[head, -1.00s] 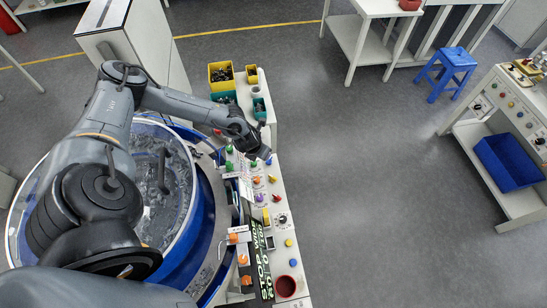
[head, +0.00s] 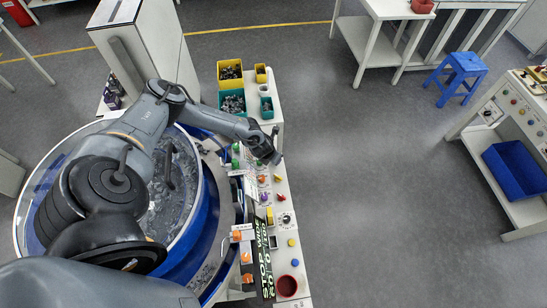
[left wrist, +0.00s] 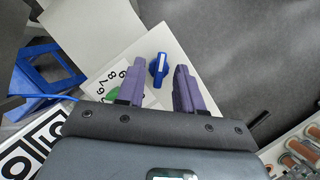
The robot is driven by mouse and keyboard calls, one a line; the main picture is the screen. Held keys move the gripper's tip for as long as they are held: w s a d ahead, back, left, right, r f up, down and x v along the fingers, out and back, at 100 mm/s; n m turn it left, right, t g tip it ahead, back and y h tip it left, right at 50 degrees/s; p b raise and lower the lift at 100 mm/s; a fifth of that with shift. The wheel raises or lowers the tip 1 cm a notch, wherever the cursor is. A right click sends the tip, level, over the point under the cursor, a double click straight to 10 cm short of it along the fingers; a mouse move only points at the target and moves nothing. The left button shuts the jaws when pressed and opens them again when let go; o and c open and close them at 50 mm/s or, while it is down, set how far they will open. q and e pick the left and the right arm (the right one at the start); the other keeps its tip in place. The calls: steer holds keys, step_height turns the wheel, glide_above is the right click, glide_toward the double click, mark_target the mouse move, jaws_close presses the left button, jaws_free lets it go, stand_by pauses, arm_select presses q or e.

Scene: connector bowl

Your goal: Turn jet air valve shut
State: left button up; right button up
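A blue knob (left wrist: 159,66) with a white stripe sits on a white panel in the left wrist view, beside a numbered dial plate (left wrist: 128,84) with a green part. No label names the jet air valve, so I cannot tell whether this knob is it. My left gripper (left wrist: 157,82) is open, its two purple fingers on either side of the knob's line and just short of it in the picture; contact does not show. In the head view the left gripper (head: 272,156) is over the upper part of the control panel (head: 291,238). My right gripper is not in view.
The blue-rimmed round bowl (head: 182,252) lies left of the panel, under my arm. Yellow (head: 230,82) and green (head: 232,114) bins of parts stand at the panel's far end.

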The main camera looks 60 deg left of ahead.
arm_select(q)
steer(key=shift+c, duration=0.3)
jaws_close()
steer(key=shift+n, duration=0.3)
steer(key=n+p, duration=0.1)
steer(key=n+y+p, duration=0.1)
steer(key=n, duration=0.1)
steer(key=shift+w+d+r+g, duration=0.1)
steer(key=shift+d+g, duration=0.1)
steer(key=shift+g, duration=0.2)
steer(key=n+p, duration=0.1)
steer(key=n, duration=0.1)
steer(key=n+g+y+p, duration=0.1)
steer(key=n, duration=0.1)
steer(key=shift+w+d+n, duration=0.15)
steer(key=shift+n, duration=0.25)
steer(key=n+g, duration=0.1)
steer(key=n, duration=0.1)
steer(key=n+g, duration=0.1)
steer(key=n, duration=0.1)
steer(key=shift+w+n+y+p, duration=0.2)
steer(key=shift+n+y+p, duration=0.1)
steer(key=shift+p, duration=0.1)
steer(key=n+g, duration=0.1)
steer(key=n, duration=0.1)
steer(key=n+g, duration=0.1)
steer(key=n, duration=0.1)
steer(key=shift+w+n, duration=0.2)
steer(key=shift+n, duration=0.2)
